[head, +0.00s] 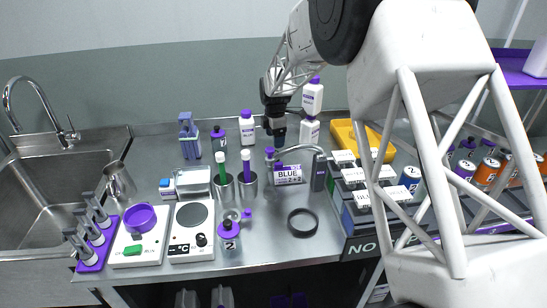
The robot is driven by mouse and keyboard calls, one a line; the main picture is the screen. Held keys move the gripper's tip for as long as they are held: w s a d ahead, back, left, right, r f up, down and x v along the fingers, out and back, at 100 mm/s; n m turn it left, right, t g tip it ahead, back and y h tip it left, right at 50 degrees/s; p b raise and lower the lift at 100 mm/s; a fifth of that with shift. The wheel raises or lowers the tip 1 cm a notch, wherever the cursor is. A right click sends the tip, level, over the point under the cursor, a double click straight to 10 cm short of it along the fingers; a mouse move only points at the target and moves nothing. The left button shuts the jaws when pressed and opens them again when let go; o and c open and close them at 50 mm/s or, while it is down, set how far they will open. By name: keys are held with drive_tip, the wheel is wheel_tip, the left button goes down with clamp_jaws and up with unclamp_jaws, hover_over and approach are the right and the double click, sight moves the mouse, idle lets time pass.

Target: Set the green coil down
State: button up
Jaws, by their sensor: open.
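I cannot make out a green coil in the head view. A dark ring-shaped object (302,223) lies flat on the steel bench (268,258), at its front right of centre. My gripper (275,132) is small and dark in this view, at the back of the bench near the white bottles. It is open, and I see nothing held in it. My white arm comes down from the upper right and hides part of the bench's right side.
Bare bench surrounds the dark ring.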

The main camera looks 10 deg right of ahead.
drive_tip(key=shift+f, duration=1.3)
drive_tip(key=shift+f, duration=0.15)
drive_tip(key=shift+a+f, duration=0.1)
drive_tip(key=shift+f, duration=2.35)
drive_tip(key=c, duration=1.1)
drive_tip(key=shift+o, duration=0.2)
drive_tip(key=shift+r, duration=5)
